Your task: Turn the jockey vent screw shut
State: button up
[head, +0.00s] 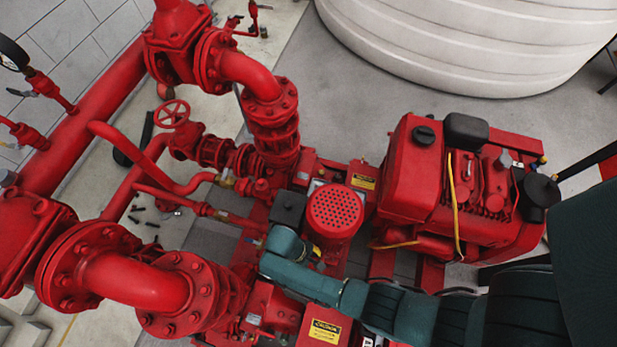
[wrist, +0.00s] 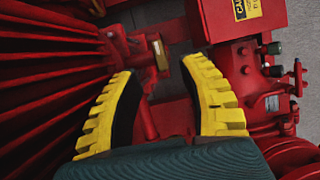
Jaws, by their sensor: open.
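The jockey pump's red motor, with its perforated round cap (head: 335,208), stands in the middle of the head view. Its finned red side (wrist: 45,85) fills the left of the wrist view. My gripper (wrist: 160,66) has two yellow ribbed fingers spread apart with nothing held between them. A small brass-coloured fitting (wrist: 160,54) on a red body shows between and just beyond the fingertips, apart from them. I cannot tell for sure whether it is the vent screw. In the head view my wrist is low beside the motor, and the fingers are mostly hidden there.
A red engine (head: 455,190) stands right of the motor. Large red flanged pipes (head: 140,280) fill the left. A red box with a yellow caution label (wrist: 240,8) and a red pipe with small valves (wrist: 270,70) lie right of my fingers. Space around them is tight.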

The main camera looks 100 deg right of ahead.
jog(key=v, duration=0.6)
jog(key=shift+w+r, duration=0.2)
jog(key=shift+r, duration=0.1)
